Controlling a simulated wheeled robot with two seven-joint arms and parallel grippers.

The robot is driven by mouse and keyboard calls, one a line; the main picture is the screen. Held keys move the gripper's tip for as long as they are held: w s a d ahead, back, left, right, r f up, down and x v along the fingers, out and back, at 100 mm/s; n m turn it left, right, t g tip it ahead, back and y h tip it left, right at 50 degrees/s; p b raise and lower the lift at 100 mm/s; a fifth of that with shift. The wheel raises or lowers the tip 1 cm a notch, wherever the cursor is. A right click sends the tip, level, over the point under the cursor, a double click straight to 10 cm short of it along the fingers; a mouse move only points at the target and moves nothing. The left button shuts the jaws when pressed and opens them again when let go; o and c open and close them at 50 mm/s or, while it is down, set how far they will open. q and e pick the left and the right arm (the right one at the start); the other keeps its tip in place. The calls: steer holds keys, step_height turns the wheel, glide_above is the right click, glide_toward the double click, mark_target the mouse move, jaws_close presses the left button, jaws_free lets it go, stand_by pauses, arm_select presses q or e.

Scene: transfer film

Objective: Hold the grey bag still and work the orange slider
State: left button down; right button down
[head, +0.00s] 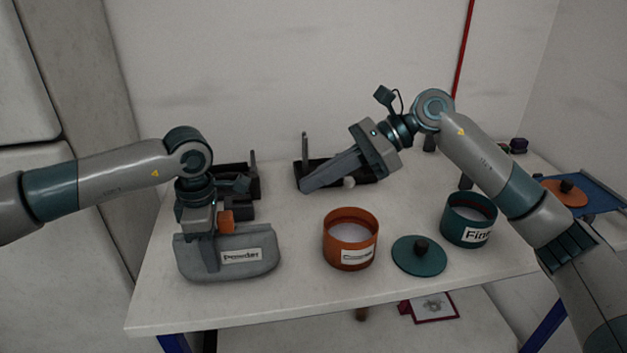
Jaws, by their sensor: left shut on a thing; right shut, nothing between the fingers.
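The grey bag (255,265), labelled "Powder", stands on the table at the front left. The orange slider (226,216) sits at the bag's top edge, just right of my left gripper's fingers. My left gripper (212,262) points down over the bag's left part and is shut on it, one finger showing across its front. The far finger is hidden behind the bag. My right gripper (306,187) is shut and empty, held above the back middle of the table, away from the bag and pointing left and down.
An orange tub (338,252) of pale powder stands right of the bag. A teal lid (419,262) lies beside it, and a teal tub (459,230) stands further right. Dark holders (370,176) are at the back. An orange lid (562,196) is at the far right.

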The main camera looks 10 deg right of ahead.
mark_target(226, 222)
arm_select(q)
steer(key=c, duration=1.2)
jaws_free()
steer(key=shift+r, duration=0.15)
step_height(226, 222, up, 12)
steer(key=shift+f, duration=0.1)
